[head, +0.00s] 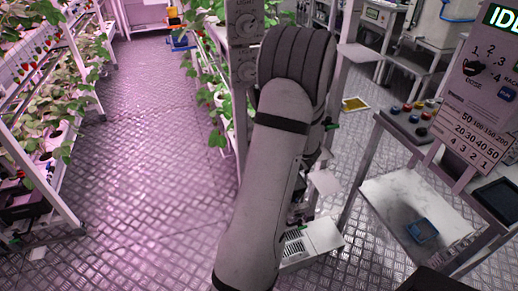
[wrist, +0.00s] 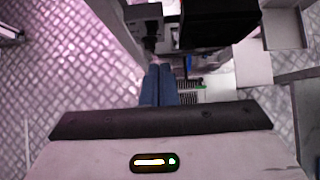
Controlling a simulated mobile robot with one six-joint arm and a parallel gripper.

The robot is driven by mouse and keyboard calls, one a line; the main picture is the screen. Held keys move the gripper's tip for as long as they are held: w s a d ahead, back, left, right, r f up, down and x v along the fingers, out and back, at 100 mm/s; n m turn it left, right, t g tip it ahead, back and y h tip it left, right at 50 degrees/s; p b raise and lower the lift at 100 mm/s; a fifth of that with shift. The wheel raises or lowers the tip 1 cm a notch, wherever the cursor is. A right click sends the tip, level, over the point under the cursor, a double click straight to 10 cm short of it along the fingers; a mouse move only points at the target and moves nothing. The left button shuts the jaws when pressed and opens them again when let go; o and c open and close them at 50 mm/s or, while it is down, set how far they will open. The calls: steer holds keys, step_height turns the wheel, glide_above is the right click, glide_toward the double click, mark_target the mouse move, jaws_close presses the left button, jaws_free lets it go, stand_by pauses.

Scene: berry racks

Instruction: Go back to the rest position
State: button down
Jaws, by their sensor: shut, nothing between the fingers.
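My gripper (wrist: 160,68) shows in the wrist view as two blue fingers side by side and closed together, with nothing between them. Its tips point toward dark box-like parts on the rack post. In the head view my grey arm covers the middle of the picture and hides the gripper. No task object shows in the gripper.
A berry rack (head: 45,130) stands at left, another (head: 215,80) behind my arm. The metal aisle floor (head: 150,150) is clear.

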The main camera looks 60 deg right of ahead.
steer(key=w+a+r+n+t+y+p, duration=0.1)
steer(key=w+a+r+n+y, duration=0.1)
steer(key=w+a+r+n, duration=0.4)
steer(key=w+a+r+n+t+y, duration=0.1)
steer(key=w+a+r+n+y, duration=0.15)
steer(key=w+a+n, duration=0.4)
steer(key=w+a+r+n+y, duration=0.1)
steer(key=w+a+r+n, duration=0.15)
steer(key=a, duration=0.35)
steer(key=w+a+r+n+g+y+p, duration=0.1)
steer(key=w+a+r+n, duration=0.15)
steer(key=a, duration=0.25)
steer(key=w+a+r+n+y, duration=0.1)
steer(key=w+a+r+n, duration=0.1)
steer(key=a+n, duration=0.3)
steer(key=s+a+r+n+g+p, duration=0.1)
steer(key=s+a+r+n+g, duration=0.1)
steer(key=a+n, duration=0.35)
steer(key=s+a+r+n+g, duration=0.1)
steer(key=a+r+n, duration=0.15)
steer(key=a, duration=0.65)
steer(key=s+a+r+n+g+h+p, duration=0.1)
steer(key=s+a+r+n+h, duration=0.1)
steer(key=s+a+n, duration=0.4)
steer(key=s+r+n, duration=0.1)
steer(key=s+n, duration=0.2)
steer(key=n, duration=0.4)
steer(key=shift+s+a+r+g, duration=0.25)
steer(key=shift+s+r+g, duration=0.05)
steer(key=shift+s+g, duration=0.1)
